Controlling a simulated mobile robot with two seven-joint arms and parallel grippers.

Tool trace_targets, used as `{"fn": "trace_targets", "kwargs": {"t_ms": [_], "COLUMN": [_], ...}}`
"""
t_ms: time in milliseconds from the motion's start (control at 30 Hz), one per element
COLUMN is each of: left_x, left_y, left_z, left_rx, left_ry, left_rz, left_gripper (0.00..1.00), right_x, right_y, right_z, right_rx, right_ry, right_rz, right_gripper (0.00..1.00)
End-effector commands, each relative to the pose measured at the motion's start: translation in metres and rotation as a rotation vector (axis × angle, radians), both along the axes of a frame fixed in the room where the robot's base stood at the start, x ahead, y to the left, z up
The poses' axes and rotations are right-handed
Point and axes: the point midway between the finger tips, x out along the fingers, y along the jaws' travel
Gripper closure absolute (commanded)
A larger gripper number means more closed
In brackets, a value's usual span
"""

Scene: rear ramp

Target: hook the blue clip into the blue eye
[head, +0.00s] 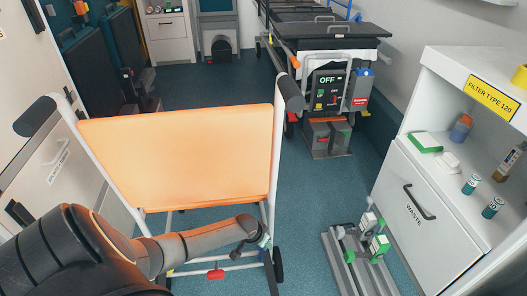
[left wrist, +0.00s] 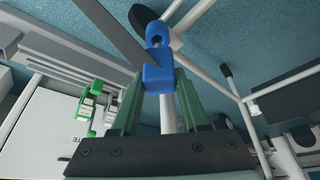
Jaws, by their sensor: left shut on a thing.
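My left gripper (head: 264,241) is low beside the right post of the white-framed trolley chair with the orange back (head: 180,155). In the left wrist view my left gripper (left wrist: 158,88) has its green fingers shut on the blue clip (left wrist: 158,76). A dark strap (left wrist: 118,38) runs off from the clip to the upper left. A rounded blue piece with a hole (left wrist: 158,33) shows directly beyond the clip, by a white tube. I cannot tell whether it is the blue eye or part of the clip. My right gripper is in neither view.
A floor rail with green and white fittings (head: 378,246) stands right of the chair. A white cabinet with a waste door (head: 425,205) is at the right. A stretcher (head: 330,32) is at the back.

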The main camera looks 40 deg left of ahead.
Motion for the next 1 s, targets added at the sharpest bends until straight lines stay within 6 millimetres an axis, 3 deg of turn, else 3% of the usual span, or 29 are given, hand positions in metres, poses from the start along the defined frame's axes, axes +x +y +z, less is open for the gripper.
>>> {"fn": "trace_targets", "kwargs": {"t_ms": [1000], "left_x": [0.001], "left_y": [0.000], "left_z": [-0.026], "left_rx": [-0.001], "left_ry": [-0.002], "left_rz": [0.001], "left_gripper": [1.00], "right_x": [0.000], "right_y": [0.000], "right_z": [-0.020], "right_rx": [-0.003], "right_ry": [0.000], "right_rz": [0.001], "right_gripper": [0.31]}}
